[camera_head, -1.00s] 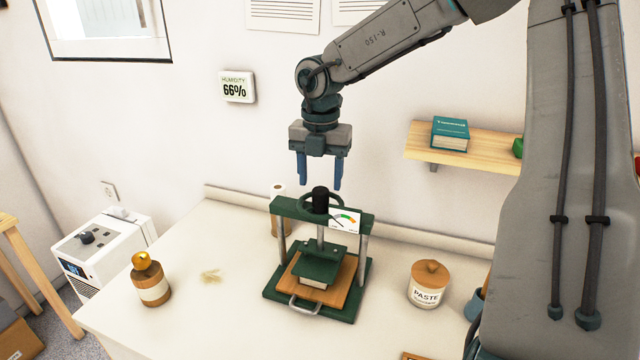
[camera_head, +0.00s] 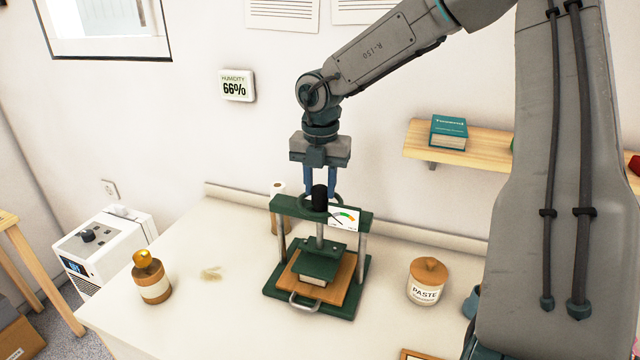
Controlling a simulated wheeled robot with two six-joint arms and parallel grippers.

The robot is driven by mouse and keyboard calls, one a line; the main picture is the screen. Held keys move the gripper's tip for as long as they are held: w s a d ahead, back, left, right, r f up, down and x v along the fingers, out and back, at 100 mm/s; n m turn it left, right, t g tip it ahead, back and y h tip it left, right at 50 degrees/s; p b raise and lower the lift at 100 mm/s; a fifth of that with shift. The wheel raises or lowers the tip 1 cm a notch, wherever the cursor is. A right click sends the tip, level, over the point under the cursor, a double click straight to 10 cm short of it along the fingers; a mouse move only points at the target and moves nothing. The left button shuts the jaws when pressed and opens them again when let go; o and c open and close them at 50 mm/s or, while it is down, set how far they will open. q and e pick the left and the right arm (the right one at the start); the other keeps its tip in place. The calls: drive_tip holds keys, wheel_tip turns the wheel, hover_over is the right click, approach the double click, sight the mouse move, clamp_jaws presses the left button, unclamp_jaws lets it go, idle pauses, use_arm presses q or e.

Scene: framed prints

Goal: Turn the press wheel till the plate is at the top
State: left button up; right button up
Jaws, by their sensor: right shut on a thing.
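The green press (camera_head: 275,293) stands on the white table. Its wheel (camera_head: 303,203) sits on top of the crossbar, with a black knob (camera_head: 320,198) at the front. The green plate (camera_head: 317,265) is low, on or close to a pale block on a wooden board. My left gripper is out of view.
A brown bottle (camera_head: 151,277) stands left on the table, and a paste jar (camera_head: 427,283) stands right. A roll (camera_head: 278,207) is behind the press. A wooden shelf (camera_head: 480,150) with a teal book is on the wall. The table's left is mostly clear.

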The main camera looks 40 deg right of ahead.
drive_tip(key=shift+f+n+b, duration=0.1)
drive_tip(key=shift+n+b, duration=0.5)
drive_tip(key=shift+b, duration=0.1)
drive_tip(key=shift+n+b, duration=0.95)
drive_tip(key=shift+n, duration=0.05)
drive_tip(key=n+b, duration=0.2)
drive_tip(key=n, duration=0.3)
drive_tip(key=n+b, duration=0.1)
drive_tip(key=n, duration=0.1)
drive_tip(key=shift+n, duration=0.4)
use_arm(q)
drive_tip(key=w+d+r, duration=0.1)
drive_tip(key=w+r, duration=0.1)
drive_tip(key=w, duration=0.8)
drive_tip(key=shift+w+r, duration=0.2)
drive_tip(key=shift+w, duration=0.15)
use_arm(e)
drive_tip(key=shift+r+n, duration=0.2)
drive_tip(key=shift+n, duration=1)
drive_tip(key=o, duration=1)
drive_tip(key=shift+n, duration=0.3)
